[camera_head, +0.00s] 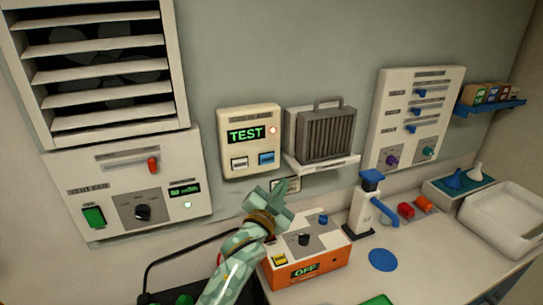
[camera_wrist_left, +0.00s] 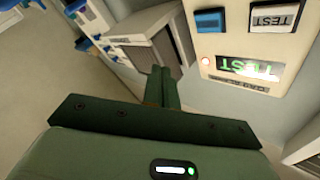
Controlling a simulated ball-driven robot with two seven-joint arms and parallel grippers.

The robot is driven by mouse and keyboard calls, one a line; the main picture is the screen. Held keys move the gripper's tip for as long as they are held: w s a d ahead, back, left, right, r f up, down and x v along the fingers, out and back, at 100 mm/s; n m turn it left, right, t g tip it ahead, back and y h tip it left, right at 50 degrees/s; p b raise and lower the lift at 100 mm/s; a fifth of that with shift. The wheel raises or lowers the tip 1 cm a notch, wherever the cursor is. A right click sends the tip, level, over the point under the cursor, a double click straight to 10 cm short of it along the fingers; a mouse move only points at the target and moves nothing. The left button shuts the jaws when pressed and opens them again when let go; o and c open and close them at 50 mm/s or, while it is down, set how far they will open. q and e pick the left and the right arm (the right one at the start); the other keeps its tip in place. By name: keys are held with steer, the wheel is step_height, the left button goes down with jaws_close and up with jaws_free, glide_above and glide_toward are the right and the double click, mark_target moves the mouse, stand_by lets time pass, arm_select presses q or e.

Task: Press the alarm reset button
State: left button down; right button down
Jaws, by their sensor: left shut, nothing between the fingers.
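A cream alarm panel (camera_head: 249,115) is on the wall, its green display reading TEST. Below the display are a white button (camera_head: 239,163) and a blue button (camera_head: 266,158). A small red light (camera_head: 273,130) glows beside the display. In the left wrist view the panel appears upside down; the white button (camera_wrist_left: 273,17) reads TEST, and the blue button (camera_wrist_left: 209,20) has no legible label. My left gripper (camera_head: 281,186) is shut and empty, below and slightly right of the buttons, apart from them. Its fingers (camera_wrist_left: 160,86) show in the left wrist view.
A grey ribbed unit (camera_head: 326,135) stands on a shelf right of the panel. A vent panel (camera_head: 130,185) with switches is at left. An orange box (camera_head: 307,265) reading OFF sits below my gripper. A blue-topped dispenser (camera_head: 371,205) and a white tray (camera_head: 505,220) stand on the counter.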

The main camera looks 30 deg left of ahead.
mark_target(267, 159)
arm_select(q)
steer(key=shift+w, duration=0.1)
arm_select(e)
steer(key=shift+s, duration=0.75)
steer(key=shift+w, duration=0.1)
